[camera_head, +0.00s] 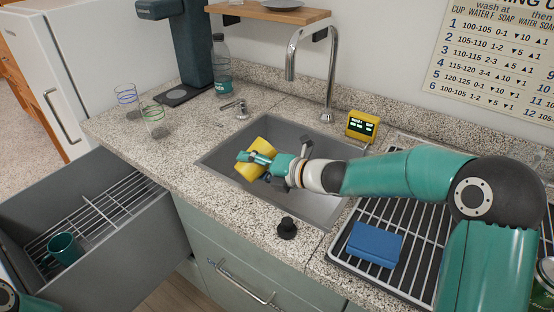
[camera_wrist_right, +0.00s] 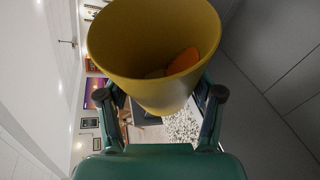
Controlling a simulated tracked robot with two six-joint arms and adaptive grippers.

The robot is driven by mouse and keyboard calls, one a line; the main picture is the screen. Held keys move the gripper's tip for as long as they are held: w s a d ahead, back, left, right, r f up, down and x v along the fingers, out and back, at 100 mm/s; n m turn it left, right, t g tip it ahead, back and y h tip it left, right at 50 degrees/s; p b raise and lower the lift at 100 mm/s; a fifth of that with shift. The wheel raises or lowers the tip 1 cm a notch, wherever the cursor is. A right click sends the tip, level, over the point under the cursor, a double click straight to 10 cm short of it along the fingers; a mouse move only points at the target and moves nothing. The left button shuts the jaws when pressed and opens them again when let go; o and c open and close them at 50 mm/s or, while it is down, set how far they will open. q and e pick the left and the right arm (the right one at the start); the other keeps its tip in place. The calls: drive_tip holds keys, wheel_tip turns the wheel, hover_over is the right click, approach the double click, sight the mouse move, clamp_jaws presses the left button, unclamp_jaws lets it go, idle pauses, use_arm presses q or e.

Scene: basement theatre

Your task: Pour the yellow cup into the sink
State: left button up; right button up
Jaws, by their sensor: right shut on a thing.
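The yellow cup (camera_head: 264,146) is over the sink (camera_head: 312,203), tilted well onto its side. My right gripper (camera_head: 260,159) is shut on it, with fingers on either side of the cup. In the right wrist view the cup (camera_wrist_right: 150,80) fills the space between the fingers, and I see into its open mouth. An orange piece (camera_wrist_right: 183,61) is inside the cup. The exact height of the cup above the sink floor is hard to tell. My left gripper is not in view.
A tall faucet (camera_head: 333,70) stands behind the sink, with a yellow timer (camera_head: 361,126) to its right. A blue sponge (camera_head: 375,244) lies on the drying rack (camera_head: 418,262). Two glasses (camera_head: 154,120) stand on the left counter. An open drawer (camera_head: 160,240) holds a teal mug (camera_head: 62,249).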

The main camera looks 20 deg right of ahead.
drive_tip(key=shift+d+f+m, duration=0.1)
drive_tip(key=shift+m, duration=0.3)
drive_tip(key=shift+y, duration=0.3)
drive_tip(key=shift+w+d+r+m+y+p, duration=0.4)
drive_tip(key=shift+d+r+m+p, duration=0.35)
drive_tip(key=shift+p, duration=1.5)
drive_tip(key=shift+m+p, duration=0.45)
drive_tip(key=shift+p, duration=0.1)
drive_tip(key=shift+d+r+y+p, duration=0.2)
drive_tip(key=shift+y+p, duration=0.1)
drive_tip(key=shift+p, duration=0.25)
